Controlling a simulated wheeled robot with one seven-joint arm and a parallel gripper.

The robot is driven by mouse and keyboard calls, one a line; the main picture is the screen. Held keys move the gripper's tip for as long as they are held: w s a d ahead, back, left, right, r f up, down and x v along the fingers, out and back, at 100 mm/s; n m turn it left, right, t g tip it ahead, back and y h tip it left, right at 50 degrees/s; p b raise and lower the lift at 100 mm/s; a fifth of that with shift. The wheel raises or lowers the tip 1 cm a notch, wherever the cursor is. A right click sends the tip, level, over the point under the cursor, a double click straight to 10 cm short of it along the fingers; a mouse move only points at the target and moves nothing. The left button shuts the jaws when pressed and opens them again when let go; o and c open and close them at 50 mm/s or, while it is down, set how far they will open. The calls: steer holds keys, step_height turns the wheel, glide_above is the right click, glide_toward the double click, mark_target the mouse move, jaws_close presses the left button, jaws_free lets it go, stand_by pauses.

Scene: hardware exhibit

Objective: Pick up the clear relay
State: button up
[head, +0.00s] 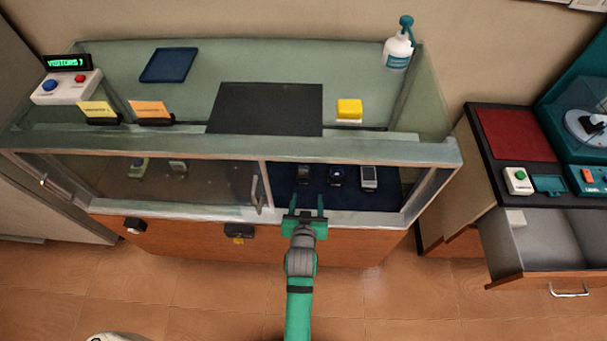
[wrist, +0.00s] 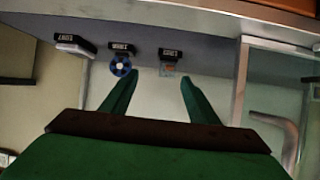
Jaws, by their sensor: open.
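The clear relay appears to be the small see-through piece with orange-copper inside. It is the leftmost of three items in the open right half of the display case, in the head view (head: 304,178) and the wrist view (wrist: 168,71). A dark label block stands by it. My gripper (head: 306,207) is open and empty at the case's front opening, short of the relay. In the wrist view my two green fingers (wrist: 160,82) point toward the items, with the relay showing between their tips and farther in. Fine detail of the relay is too small to tell.
A round blue part (head: 336,177) and a pale boxy device (head: 369,178) stand right of the relay. The glass door's handle (head: 256,195) is left of the opening. The case's upper front rail (head: 360,150) runs overhead. An open drawer (head: 545,245) juts out at the right.

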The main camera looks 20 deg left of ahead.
glide_toward(303, 172)
steer(key=x, duration=0.6)
steer(key=shift+w+f, duration=0.2)
steer(key=shift+w, duration=0.1)
steer(key=x, duration=0.5)
steer(key=shift+r, duration=0.15)
steer(key=shift+s+a, duration=0.1)
steer(key=c, duration=1.2)
